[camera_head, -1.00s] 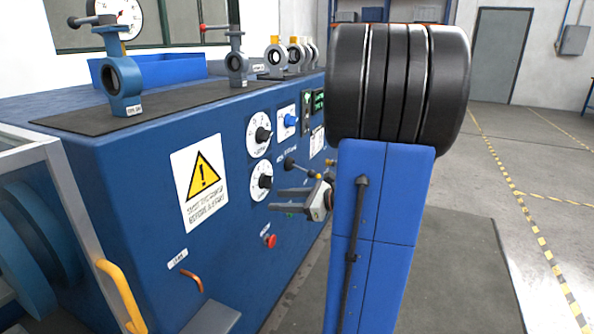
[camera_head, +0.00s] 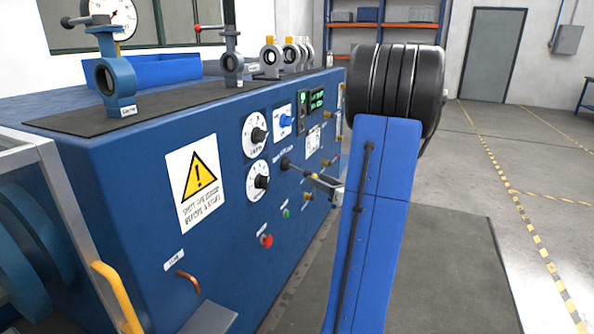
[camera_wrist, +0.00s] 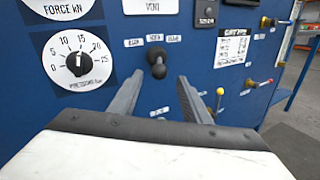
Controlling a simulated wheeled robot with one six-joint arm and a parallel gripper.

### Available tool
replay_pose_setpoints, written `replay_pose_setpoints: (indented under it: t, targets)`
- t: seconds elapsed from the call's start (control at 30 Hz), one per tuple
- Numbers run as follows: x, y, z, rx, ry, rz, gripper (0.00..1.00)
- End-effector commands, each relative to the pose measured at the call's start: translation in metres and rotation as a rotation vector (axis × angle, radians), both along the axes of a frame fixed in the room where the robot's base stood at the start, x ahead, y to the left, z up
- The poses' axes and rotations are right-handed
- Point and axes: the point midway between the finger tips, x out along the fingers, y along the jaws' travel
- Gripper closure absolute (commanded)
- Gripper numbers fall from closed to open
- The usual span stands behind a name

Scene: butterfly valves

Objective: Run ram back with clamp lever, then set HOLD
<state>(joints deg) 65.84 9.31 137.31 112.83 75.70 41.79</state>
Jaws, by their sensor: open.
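A black-knobbed lever (camera_wrist: 158,68) stands on the blue panel under three small labels too small to read. Its knob also shows in the head view (camera_head: 285,163). My gripper (camera_wrist: 153,84) is open and empty. Its two grey fingers point at the panel, and the knob shows between and beyond their tips, apparently apart from them. In the head view my gripper (camera_head: 318,181) is near the panel, partly hidden behind my blue arm. I cannot see the ram clearly.
The blue bench panel (camera_wrist: 120,85) carries a dial (camera_wrist: 77,60) left of the lever. In the head view, a red button (camera_head: 266,241) and green button (camera_head: 286,213) sit lower. Floor right is clear.

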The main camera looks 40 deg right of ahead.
Motion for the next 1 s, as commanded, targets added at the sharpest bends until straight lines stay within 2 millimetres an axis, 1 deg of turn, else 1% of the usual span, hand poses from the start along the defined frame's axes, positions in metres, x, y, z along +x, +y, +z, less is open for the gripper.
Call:
replay_pose_setpoints:
  t: [0.03,0.6,0.8,1.0]
  targets:
    - [0.009,0.001,0.0,-0.001,0.001,0.004,0.56]
    - [0.101,-0.003,0.0,-0.002,0.0,0.003,0.56]
    - [0.12,-0.005,0.0,-0.001,0.001,0.002,0.56]
    - [0.125,-0.005,0.0,-0.001,0.001,0.001,0.56]
